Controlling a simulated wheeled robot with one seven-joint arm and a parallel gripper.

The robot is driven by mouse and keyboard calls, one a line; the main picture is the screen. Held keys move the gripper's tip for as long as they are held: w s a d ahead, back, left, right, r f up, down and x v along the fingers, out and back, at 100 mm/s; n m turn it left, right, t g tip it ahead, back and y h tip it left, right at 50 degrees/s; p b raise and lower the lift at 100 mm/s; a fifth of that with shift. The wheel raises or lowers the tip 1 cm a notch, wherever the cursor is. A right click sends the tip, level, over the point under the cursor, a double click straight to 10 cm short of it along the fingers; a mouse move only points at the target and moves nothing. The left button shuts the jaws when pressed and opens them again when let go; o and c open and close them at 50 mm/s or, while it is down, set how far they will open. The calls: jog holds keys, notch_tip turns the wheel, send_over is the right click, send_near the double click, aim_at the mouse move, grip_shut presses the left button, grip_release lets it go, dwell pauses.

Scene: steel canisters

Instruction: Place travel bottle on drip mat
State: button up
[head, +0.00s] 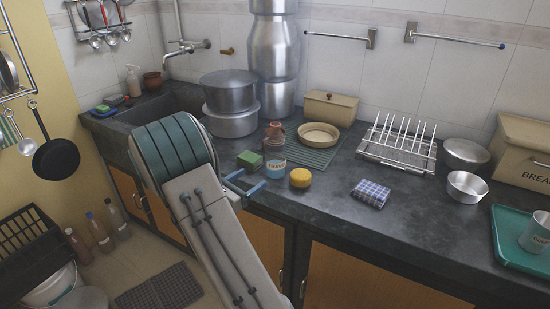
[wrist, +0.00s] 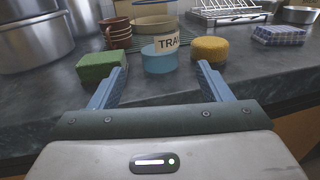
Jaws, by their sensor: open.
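The travel bottle is a short light-blue cylinder with a pale lettered label. It stands on the dark counter in the head view (head: 275,169) and in the wrist view (wrist: 161,62), where part of the lettering "TRA" shows. The drip mat (head: 312,157) is a green ribbed mat on the counter, just behind the bottle. A cream round dish (head: 319,134) sits on its back part; its front strip is bare. My gripper (head: 250,182) is open and empty at the counter's front edge. In the wrist view its two blue fingers (wrist: 163,85) point toward the bottle, which stands beyond the fingertips.
A green sponge (head: 250,160) stands left of the bottle and a yellow round item (head: 300,178) right of it, both close. Brown stacked cups (head: 274,136) stand behind it. Large pots (head: 230,105) are at back left. Counter is clear around the checked cloth (head: 371,193).

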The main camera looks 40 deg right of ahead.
aim_at(269, 167)
jog(key=d, duration=0.4)
jog(key=w+d, duration=0.1)
jog(key=d, duration=0.1)
jog(key=shift+d, duration=0.1)
jog(key=shift+w+d+r, duration=0.1)
jog(key=shift+w+d, duration=0.15)
jog(key=shift+d, duration=0.7)
jog(key=shift+w+d+f, duration=0.1)
jog(key=shift+w+d, duration=0.15)
jog(key=shift+d, duration=0.7)
jog(key=shift+w+d+r, duration=0.1)
jog(key=shift+w+d, duration=0.15)
jog(key=shift+d, duration=0.7)
jog(key=c, duration=0.9)
jog(key=shift+r, duration=0.1)
